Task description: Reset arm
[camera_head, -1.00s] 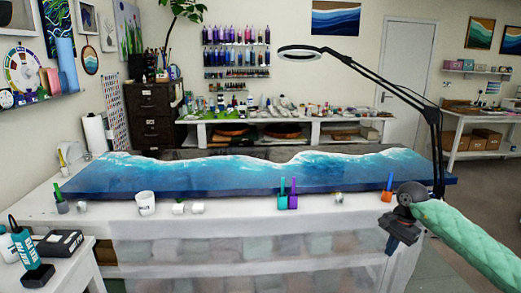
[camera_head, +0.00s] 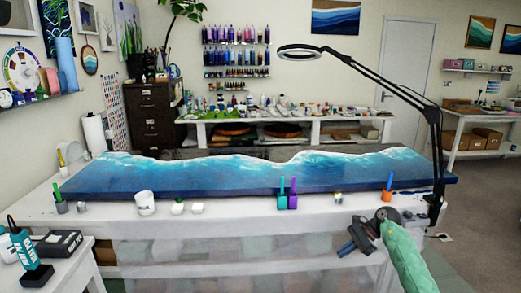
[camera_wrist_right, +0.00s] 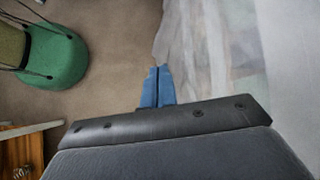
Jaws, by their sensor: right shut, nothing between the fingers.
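My right gripper (camera_head: 347,249) is in front of the white-draped table, low at its front edge towards the right. Its arm, in a green quilted sleeve, comes in from the bottom right. In the right wrist view its two blue fingertips (camera_wrist_right: 157,86) are together with nothing between them, above the brown floor (camera_wrist_right: 110,75) and beside the pale drape (camera_wrist_right: 215,60). My left gripper does not show in any view.
A blue-and-white resin slab (camera_head: 220,177) lies on the white table (camera_head: 110,208). Cups stand along the front edge, including a white tub (camera_head: 146,203), a teal and purple pair (camera_head: 287,201) and an orange cup (camera_head: 387,195). A lamp (camera_head: 432,140) stands at right. A green stool (camera_wrist_right: 55,62) is on the floor.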

